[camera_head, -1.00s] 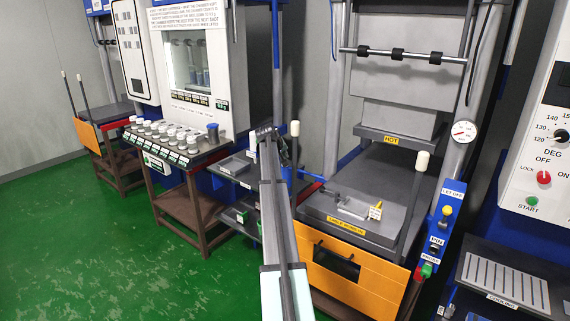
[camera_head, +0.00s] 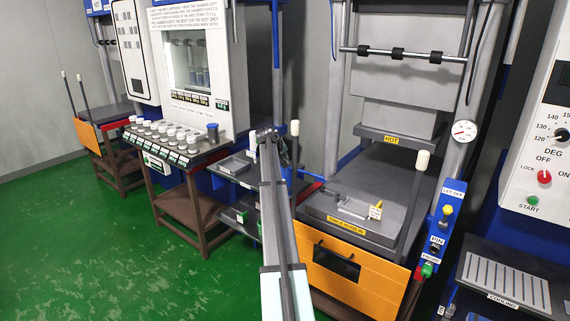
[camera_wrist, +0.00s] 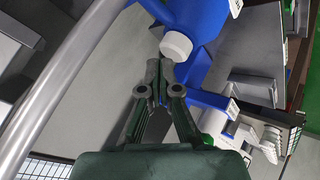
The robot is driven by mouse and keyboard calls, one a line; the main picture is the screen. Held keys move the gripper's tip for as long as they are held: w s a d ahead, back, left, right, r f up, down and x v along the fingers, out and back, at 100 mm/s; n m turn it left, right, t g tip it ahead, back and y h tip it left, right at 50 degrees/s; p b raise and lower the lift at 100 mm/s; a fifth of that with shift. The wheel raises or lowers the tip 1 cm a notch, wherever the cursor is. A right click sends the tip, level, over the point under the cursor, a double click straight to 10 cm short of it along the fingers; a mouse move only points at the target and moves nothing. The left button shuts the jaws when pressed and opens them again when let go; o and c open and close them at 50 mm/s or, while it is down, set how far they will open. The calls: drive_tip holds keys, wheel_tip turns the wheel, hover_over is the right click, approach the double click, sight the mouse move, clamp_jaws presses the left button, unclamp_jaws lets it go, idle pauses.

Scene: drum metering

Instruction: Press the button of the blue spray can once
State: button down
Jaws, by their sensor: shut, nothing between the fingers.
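In the wrist view, a blue body with a short white cap, which looks like the blue spray can (camera_wrist: 200,22) and its button (camera_wrist: 176,46), is at the upper middle. My gripper (camera_wrist: 158,66) is shut and empty. Its fingertips lie right beside the white cap in the picture, at its lower left; I cannot tell whether they touch it. In the head view, my gripper (camera_head: 266,137) is at the far end of my arm, near the dark shelves, and the can is not clearly seen there.
A press with an orange front (camera_head: 345,265) stands to the right. Green floor (camera_head: 90,240) is open at the left.

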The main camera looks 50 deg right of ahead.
drive_tip(key=shift+f, duration=0.5)
idle(0.6)
idle(0.3)
drive_tip(key=shift+r, duration=0.9)
drive_tip(key=shift+r, duration=0.1)
drive_tip(key=shift+r+p, duration=0.95)
drive_tip(key=shift+r, duration=1.45)
